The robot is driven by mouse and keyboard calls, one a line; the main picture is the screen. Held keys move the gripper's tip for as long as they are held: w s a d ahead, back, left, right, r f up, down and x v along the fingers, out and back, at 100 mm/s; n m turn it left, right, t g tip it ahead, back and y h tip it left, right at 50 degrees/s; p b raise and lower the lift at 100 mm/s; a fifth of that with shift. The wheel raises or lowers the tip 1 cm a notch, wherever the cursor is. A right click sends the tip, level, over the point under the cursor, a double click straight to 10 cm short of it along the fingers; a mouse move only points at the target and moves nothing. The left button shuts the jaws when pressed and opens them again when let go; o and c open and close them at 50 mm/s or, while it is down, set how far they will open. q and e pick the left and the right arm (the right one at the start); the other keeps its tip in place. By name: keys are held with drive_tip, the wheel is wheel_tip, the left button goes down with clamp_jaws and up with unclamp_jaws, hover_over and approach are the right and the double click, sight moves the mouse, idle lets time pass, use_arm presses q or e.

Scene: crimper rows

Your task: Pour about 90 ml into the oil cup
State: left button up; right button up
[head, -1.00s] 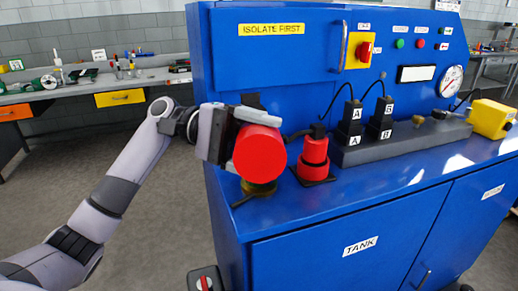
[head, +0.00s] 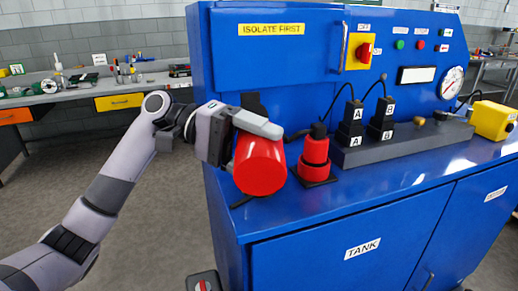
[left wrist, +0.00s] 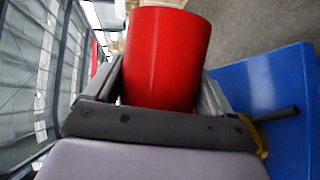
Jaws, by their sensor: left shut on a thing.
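My left gripper (head: 256,127) is shut around a red cylindrical container (head: 262,160) above the left end of the blue bench top. The container is tilted, with its near end low and facing me. It also fills the middle of the left wrist view (left wrist: 165,60). No liquid shows, and I cannot see into the container. Below it, a thin dark handle (head: 240,202) sticks out to the left. The left wrist view shows a yellowish rim (left wrist: 262,138) there, likely the oil cup, mostly hidden in the head view. My right gripper is not in view.
A red fitting with a black top (head: 315,155) stands close right of the container. Black plugs (head: 349,125) with cables stand on a grey block behind. A yellow box (head: 492,120) is at the far right. The front of the bench top (head: 340,200) is clear.

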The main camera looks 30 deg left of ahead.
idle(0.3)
use_arm(q)
drive_tip(key=shift+f+b, duration=0.35)
drive_tip(key=shift+b, duration=0.25)
drive_tip(key=shift+r+m+y+b, duration=0.1)
drive_tip(key=shift+m+y+b, duration=0.3)
drive_tip(key=shift+m+b, duration=0.15)
drive_tip(key=shift+r+t+b, duration=0.15)
drive_tip(key=shift+t+b, duration=0.15)
drive_tip(key=shift+m, duration=0.25)
